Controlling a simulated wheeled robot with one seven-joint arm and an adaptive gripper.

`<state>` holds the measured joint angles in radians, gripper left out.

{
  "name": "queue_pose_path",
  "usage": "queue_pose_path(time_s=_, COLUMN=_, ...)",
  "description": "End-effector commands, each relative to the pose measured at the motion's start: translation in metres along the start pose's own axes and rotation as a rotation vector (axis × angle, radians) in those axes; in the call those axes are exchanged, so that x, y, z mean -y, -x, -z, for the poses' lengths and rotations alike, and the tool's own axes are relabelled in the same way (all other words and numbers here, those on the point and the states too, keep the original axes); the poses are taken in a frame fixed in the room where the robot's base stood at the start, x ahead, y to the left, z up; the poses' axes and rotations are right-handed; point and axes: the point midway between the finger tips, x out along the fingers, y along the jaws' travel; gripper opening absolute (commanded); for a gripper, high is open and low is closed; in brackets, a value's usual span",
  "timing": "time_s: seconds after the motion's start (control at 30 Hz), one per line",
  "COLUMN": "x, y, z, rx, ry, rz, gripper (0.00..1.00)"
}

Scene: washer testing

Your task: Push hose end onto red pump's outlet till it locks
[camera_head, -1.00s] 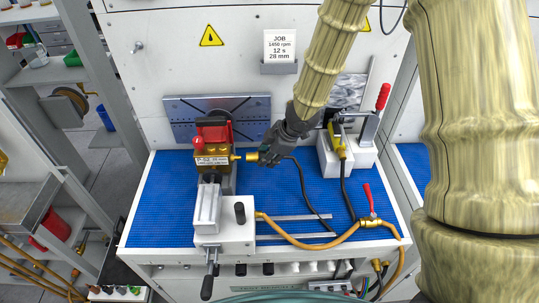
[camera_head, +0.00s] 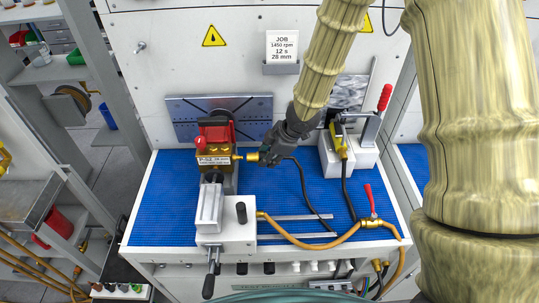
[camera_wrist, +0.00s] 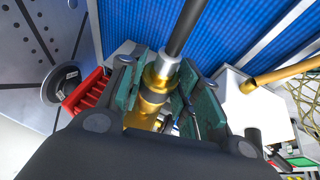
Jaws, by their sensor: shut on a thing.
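The red pump (camera_head: 217,132) sits on a brass block at the left of the blue bench mat. Its brass outlet (camera_head: 237,157) points right. My gripper (camera_head: 266,157) is just right of it, shut on the brass hose end (camera_head: 252,157). The black hose (camera_head: 302,178) runs from it down across the mat. In the wrist view, my two green-padded fingers (camera_wrist: 158,95) grip the hose end (camera_wrist: 157,84), with the hose (camera_wrist: 184,28) leading away at the top. The red pump body (camera_wrist: 86,93) is at the left. I cannot tell whether hose end and outlet are seated together.
A grey-white vise (camera_head: 222,224) with a lever stands in front of the pump. A red-handled clamp (camera_head: 382,98) stands at the back right. An orange hose (camera_head: 310,243) with a red-levered valve (camera_head: 371,207) crosses the front. The mat (camera_head: 165,205) is clear at the left.

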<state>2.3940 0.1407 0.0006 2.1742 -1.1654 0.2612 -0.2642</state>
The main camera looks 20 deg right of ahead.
Motion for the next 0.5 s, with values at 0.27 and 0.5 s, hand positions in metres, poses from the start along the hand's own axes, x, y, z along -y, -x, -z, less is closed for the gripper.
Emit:
queue_pose_path(time_s=0.27, x=0.0, y=-0.003, z=0.007, rx=0.0, ry=-0.001, rz=-0.001, gripper=0.04)
queue_pose_path(time_s=0.5, x=0.0, y=-0.005, z=0.013, rx=0.0, ry=0.0, rz=0.0, gripper=0.04)
